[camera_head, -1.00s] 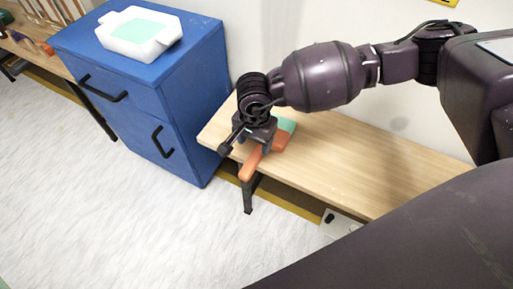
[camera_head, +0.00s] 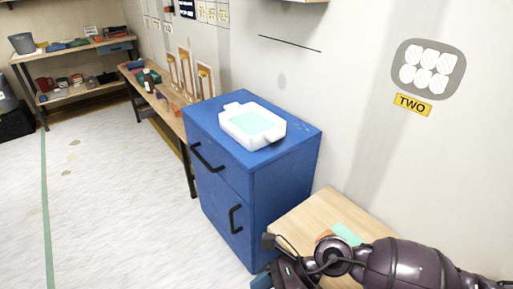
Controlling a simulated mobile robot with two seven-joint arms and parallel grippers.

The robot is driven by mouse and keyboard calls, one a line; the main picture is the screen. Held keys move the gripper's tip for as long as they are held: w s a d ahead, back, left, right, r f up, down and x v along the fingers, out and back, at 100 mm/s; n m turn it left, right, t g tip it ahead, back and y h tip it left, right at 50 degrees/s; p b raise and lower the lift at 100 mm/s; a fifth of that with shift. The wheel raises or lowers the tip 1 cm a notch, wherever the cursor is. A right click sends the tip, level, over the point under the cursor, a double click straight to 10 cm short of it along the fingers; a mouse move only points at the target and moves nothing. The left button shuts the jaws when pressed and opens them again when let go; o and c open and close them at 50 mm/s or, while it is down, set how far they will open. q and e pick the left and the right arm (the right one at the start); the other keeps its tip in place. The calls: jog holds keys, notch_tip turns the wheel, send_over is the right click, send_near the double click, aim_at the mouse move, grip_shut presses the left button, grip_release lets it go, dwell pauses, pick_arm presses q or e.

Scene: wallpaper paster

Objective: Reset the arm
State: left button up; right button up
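My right arm comes in from the lower right, over the wooden bench (camera_head: 300,213). Its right gripper (camera_head: 283,268) is at the bottom edge, partly cut off, and its fingers do not show clearly enough to tell if they are open or shut. An object with a green part (camera_head: 347,234) and a little orange shows just behind the wrist, on or above the bench. The wrist hides most of it, and I cannot tell if the gripper touches it. My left gripper is not in view.
A blue cabinet (camera_head: 222,160) stands left of the bench, with a white tray (camera_head: 280,131) holding pale green contents on top. A wall sign reading TWO (camera_head: 412,104) is at the right. More benches with items stand far left.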

notch_tip(320, 180, up, 9)
jog(key=a+m+t+y+p, duration=0.2)
jog(key=m+t+y, duration=0.5)
jog(key=m, duration=0.7)
jog(key=w+d+m+t+h+p, duration=0.1)
jog(key=d+m+t+h, duration=0.25)
jog(key=m+t, duration=0.35)
jog(key=w+d+m+t+h+p, duration=0.15)
jog(key=d+m+t, duration=0.3)
jog(key=m, duration=0.55)
pick_arm(q)
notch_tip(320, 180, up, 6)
jog(key=p, duration=0.3)
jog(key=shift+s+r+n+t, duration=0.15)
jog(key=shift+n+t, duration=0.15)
pick_arm(e)
jog(key=s+d+f+m+g+h, duration=0.2)
jog(key=s+d+f+m+h, duration=0.4)
jog(key=d+m, duration=0.4)
jog(key=s+d+f+m+g+h, duration=0.1)
jog(key=s+d+f+m+h, duration=0.6)
jog(key=s+d+m, duration=0.2)
jog(key=shift+d+m+g, duration=0.35)
jog(key=shift+m, duration=0.85)
